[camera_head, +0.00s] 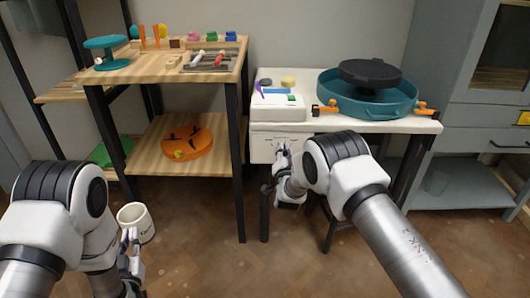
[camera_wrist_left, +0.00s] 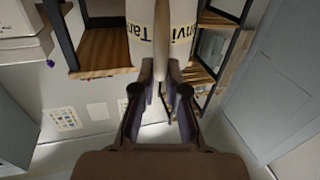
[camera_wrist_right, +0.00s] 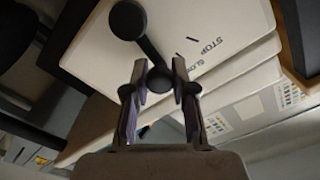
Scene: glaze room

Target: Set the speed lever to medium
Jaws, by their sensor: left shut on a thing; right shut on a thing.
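The speed lever (camera_wrist_right: 145,45) is a black arm with a round knob and a round hub, on a white panel (camera_wrist_right: 215,25) marked "STOP" and "SLOW" in the right wrist view. In the head view my right gripper (camera_head: 282,152) is at the front of the white wheel table (camera_head: 390,126) and hides the lever. My left gripper (camera_head: 130,240) is shut on a white mug (camera_head: 143,222) with dark lettering; the mug also shows in the left wrist view (camera_wrist_left: 160,45).
A teal basin (camera_head: 365,110) with a black wheel head (camera_head: 370,72) and orange clamps stands on the table. A wooden shelf (camera_head: 150,72) with tools and an orange disc (camera_head: 187,138) stands left. A grey cabinet (camera_head: 470,170) is at right. Floor between is clear.

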